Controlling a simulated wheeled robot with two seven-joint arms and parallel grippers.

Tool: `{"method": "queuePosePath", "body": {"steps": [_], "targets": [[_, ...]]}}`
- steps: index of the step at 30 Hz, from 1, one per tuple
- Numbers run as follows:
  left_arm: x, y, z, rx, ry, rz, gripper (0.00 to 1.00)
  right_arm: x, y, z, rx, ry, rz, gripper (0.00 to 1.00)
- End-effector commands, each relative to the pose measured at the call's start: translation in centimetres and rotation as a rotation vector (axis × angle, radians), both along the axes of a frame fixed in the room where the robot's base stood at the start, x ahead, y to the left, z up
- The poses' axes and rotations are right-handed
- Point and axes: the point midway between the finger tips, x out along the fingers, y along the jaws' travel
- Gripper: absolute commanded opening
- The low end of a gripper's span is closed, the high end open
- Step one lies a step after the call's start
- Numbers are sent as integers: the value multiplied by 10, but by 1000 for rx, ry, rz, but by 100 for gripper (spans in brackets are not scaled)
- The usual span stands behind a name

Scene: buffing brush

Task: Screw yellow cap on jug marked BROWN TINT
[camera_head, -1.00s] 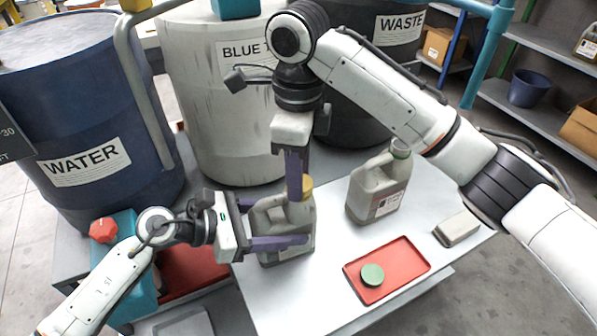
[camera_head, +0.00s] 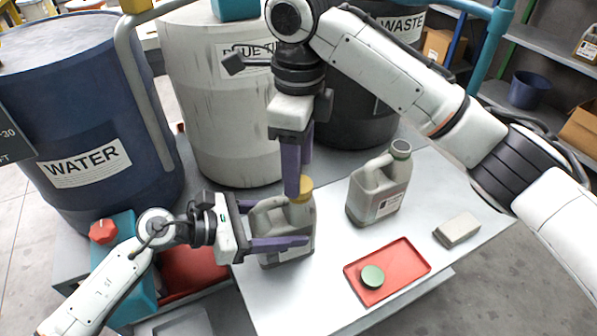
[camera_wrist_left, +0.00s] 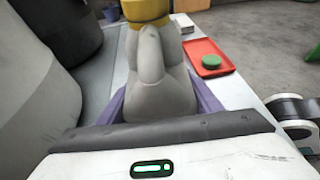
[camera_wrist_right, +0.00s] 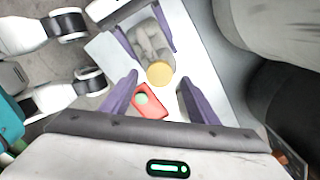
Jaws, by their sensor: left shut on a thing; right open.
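A grey-beige jug (camera_head: 298,222) stands on the white table with a yellow cap (camera_head: 304,190) on its neck. I cannot tell how tight the cap sits. My left gripper (camera_head: 282,243) is shut around the jug body. The left wrist view shows the jug (camera_wrist_left: 160,85) between purple fingers, with the yellow cap (camera_wrist_left: 146,10) above. My right gripper (camera_head: 297,168) is open and points down just above the cap. In the right wrist view the cap (camera_wrist_right: 160,73) lies beyond and between the spread fingers. No tint label is readable on the held jug.
A second jug (camera_head: 378,188) with a green neck stands to the right. A red tray (camera_head: 403,268) holds a green cap (camera_head: 372,276), beside a grey block (camera_head: 458,228). Large drums, marked WATER (camera_head: 85,165) and WASTE (camera_head: 400,25) among others, stand behind.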

Motion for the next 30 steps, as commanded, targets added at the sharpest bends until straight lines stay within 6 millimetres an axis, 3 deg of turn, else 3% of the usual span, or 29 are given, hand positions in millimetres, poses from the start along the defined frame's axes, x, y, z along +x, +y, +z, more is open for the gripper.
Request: {"method": "queuePosePath", "body": {"steps": [6,19,23,30], "targets": [[0,0,0,1,-2,0,0,0,0,18,-1,0,-1,55],[0,0,0,1,-2,0,0,0,0,20,0,1,71,52],[0,0,0,1,-2,0,0,0,0,22,-1,-1,261,52],[0,0,0,1,-2,0,0,0,0,26,-2,0,800,52]]}}
